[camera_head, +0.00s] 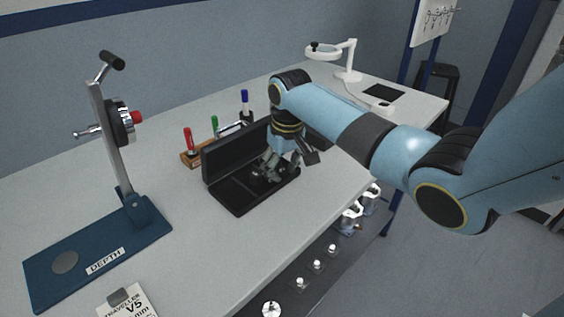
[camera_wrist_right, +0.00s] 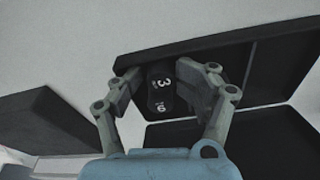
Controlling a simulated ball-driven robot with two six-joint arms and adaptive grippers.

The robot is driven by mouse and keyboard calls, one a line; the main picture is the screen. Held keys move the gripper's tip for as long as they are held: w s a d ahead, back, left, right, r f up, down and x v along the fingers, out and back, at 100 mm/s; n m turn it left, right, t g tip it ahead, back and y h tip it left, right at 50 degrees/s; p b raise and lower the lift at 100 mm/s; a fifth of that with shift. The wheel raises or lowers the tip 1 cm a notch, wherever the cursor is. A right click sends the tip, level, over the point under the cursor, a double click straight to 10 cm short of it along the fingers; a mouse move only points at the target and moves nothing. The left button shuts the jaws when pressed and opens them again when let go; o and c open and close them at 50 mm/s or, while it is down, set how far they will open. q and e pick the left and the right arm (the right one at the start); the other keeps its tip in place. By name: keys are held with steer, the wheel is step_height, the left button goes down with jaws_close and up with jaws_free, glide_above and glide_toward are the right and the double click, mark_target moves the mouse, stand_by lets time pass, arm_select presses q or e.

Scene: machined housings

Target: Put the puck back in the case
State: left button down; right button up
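The black case (camera_head: 238,196) lies open on the bench, its lid (camera_head: 235,152) standing up at the back. My right gripper (camera_head: 264,172) is low over the right part of the case, fingers pointing down. In the right wrist view, a small black puck (camera_wrist_right: 160,88) with white figures sits between the two fingers of the right gripper (camera_wrist_right: 158,85), which look closed against its sides. Dark panels of the case (camera_wrist_right: 245,142) show behind and below the fingers. Whether the puck touches the case floor I cannot tell. My left gripper is not in view.
A blue depth-gauge stand (camera_head: 98,252) with a tall post is at the left. A wooden marker holder (camera_head: 192,158) is behind the case. A white ring lamp (camera_head: 348,62) and dark pad (camera_head: 384,93) are farther back. Bench in front of the case is clear.

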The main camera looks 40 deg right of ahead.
step_height(320, 180, up, 13)
steer(key=s, duration=0.1)
steer(key=shift+s+p, duration=0.3)
stand_by(0.4)
